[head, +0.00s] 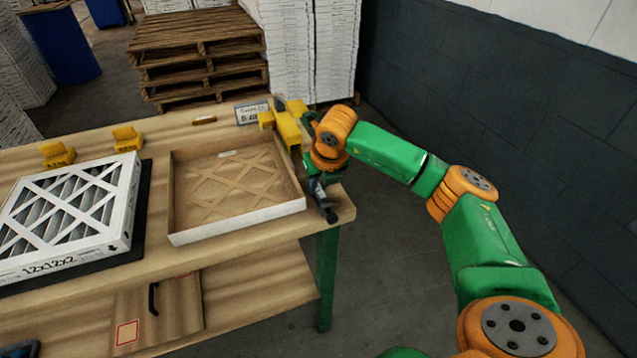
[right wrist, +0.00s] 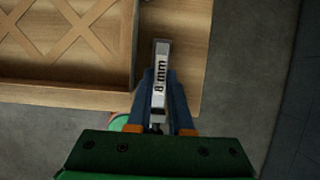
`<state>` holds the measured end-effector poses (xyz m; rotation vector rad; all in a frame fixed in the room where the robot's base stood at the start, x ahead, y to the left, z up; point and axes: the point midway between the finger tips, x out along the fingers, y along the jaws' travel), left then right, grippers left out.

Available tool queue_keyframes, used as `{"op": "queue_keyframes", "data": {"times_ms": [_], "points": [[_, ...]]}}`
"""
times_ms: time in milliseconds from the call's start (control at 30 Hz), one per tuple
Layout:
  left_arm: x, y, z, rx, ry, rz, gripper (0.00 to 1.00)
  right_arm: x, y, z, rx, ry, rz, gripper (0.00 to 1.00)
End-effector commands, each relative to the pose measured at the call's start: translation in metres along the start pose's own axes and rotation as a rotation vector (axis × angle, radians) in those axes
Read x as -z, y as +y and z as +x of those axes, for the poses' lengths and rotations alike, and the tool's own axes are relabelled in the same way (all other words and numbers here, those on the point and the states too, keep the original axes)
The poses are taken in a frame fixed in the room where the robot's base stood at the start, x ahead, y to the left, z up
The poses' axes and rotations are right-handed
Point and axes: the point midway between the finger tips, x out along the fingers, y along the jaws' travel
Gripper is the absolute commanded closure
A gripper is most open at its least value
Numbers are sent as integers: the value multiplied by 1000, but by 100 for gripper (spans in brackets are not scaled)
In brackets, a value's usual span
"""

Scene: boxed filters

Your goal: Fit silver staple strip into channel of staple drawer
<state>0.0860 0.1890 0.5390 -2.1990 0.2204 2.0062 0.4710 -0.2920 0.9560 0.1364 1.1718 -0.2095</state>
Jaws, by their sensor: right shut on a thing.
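My right gripper (head: 322,192) is low over the right end of the workbench. In the right wrist view its blue fingers (right wrist: 163,95) are shut on the silver staple strip (right wrist: 160,72), marked "8 mm". The strip points away from the wrist, over the bench edge, right of the cardboard tray. A yellow stapler-like tool (head: 287,126) stands at the bench's back right corner, partly hidden by my right arm. I cannot make out its staple drawer or channel. My left gripper cannot be made out.
An open cardboard tray (head: 236,222) lies left of the right gripper. A boxed filter (head: 125,232) lies on a dark mat farther left. Yellow blocks (head: 57,154) and a price sign (head: 252,112) stand along the back of the workbench (head: 160,253). Bare bench separates tray and filter.

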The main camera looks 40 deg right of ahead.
Motion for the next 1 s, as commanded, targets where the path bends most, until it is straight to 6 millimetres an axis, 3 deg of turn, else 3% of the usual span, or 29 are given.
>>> {"op": "queue_keyframes", "data": {"times_ms": [700,733,767,1000], "points": [[-1,0,11,0,0,0,57,5,0,11,0,1,0,100],[-1,0,11,0,0,0,57,5,0,11,0,1,0,79],[-1,0,11,0,0,0,57,5,0,11,0,1,0,70],[-1,1,11,-1,0,0,57,5,0,12,-1,2,-1,69]]}}
